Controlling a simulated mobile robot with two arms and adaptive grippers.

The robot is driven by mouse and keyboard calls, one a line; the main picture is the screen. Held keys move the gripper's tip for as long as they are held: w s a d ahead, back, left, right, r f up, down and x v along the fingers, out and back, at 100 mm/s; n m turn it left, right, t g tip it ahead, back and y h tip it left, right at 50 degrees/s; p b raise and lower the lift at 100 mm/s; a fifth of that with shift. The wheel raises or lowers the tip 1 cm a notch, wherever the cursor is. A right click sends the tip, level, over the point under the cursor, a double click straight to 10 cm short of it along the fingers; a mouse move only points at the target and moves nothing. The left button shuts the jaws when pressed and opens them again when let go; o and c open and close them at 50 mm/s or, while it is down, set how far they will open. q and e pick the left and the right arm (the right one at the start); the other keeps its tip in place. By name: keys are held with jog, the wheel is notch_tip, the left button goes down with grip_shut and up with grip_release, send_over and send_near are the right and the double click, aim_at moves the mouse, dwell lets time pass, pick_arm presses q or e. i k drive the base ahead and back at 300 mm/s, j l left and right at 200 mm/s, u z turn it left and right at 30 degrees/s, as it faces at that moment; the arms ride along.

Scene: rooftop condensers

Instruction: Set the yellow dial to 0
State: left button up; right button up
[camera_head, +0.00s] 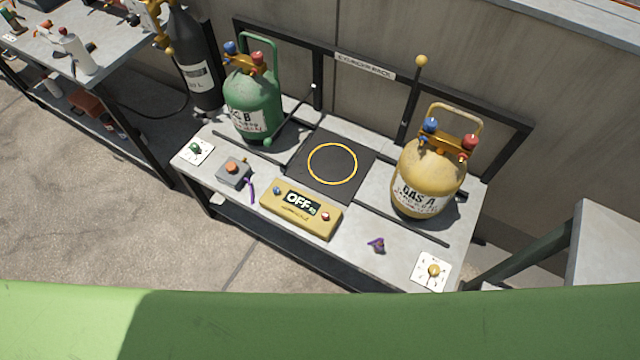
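The yellow dial (434,270) is a small round knob on a white plate (424,277) at the near right corner of the grey bench. The plate carries small dark marks around the knob, too small to read. I cannot tell which mark the dial points at. No gripper shows in the head view.
On the bench (385,262) stand a yellow GAS A cylinder (428,175), a green cylinder (254,100), a yellow box reading OFF (301,208), a grey box with an orange button (233,173), a green dial (195,148) and a purple item (377,244). Space left of the yellow dial is mostly clear.

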aim_at(433, 269)
jog(key=z, duration=1.45)
